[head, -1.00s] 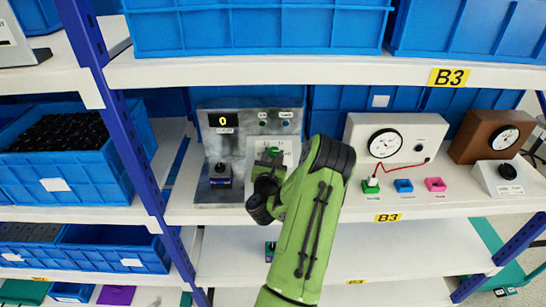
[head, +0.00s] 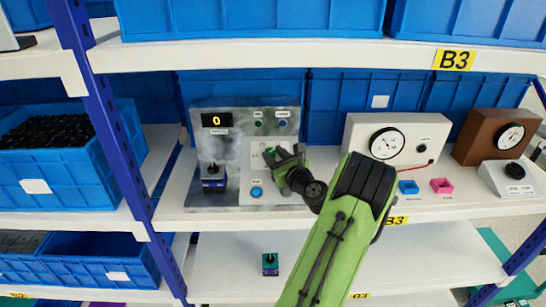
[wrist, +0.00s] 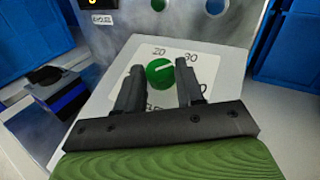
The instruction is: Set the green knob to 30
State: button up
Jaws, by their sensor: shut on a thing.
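The green knob (wrist: 160,73) sits on a white dial plate (wrist: 207,66) between my two fingers in the wrist view. A white line across the knob runs nearly sideways, its right end tipped slightly up. The numbers 20 and 30 show above and upper right of it; other marks are partly hidden by the fingers. My gripper (wrist: 160,69) is shut on the knob, with one finger on each side. In the head view my gripper (head: 283,157) reaches the plate from the lower right, and the knob (head: 269,153) is partly covered.
The grey panel (head: 223,195) has a display (head: 216,121) reading 0, a blue button (head: 257,191) below the dial and a black-and-blue switch (head: 213,176) at left. A white gauge box (head: 410,128) stands to the right. A shelf (head: 330,63) runs above.

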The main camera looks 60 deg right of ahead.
jog(key=n+y+p, duration=0.1)
jog(key=n+t+y+p, duration=0.1)
jog(key=n+y+p, duration=0.1)
jog(key=shift+s+d+r+y+p, duration=0.15)
jog(key=shift+d+r+y+p, duration=0.15)
jog(key=shift+y, duration=0.1)
jog(key=shift+d+n+t+y+p, duration=0.1)
jog(key=shift+n+t+y+p, duration=0.2)
jog(key=shift+n+y+p, duration=0.4)
jog(key=shift+f+n, duration=0.15)
jog(key=shift+n, duration=0.15)
jog(key=o, duration=1)
jog(key=shift+o, duration=0.2)
jog(key=v, duration=1.5)
jog(key=shift+s, duration=0.45)
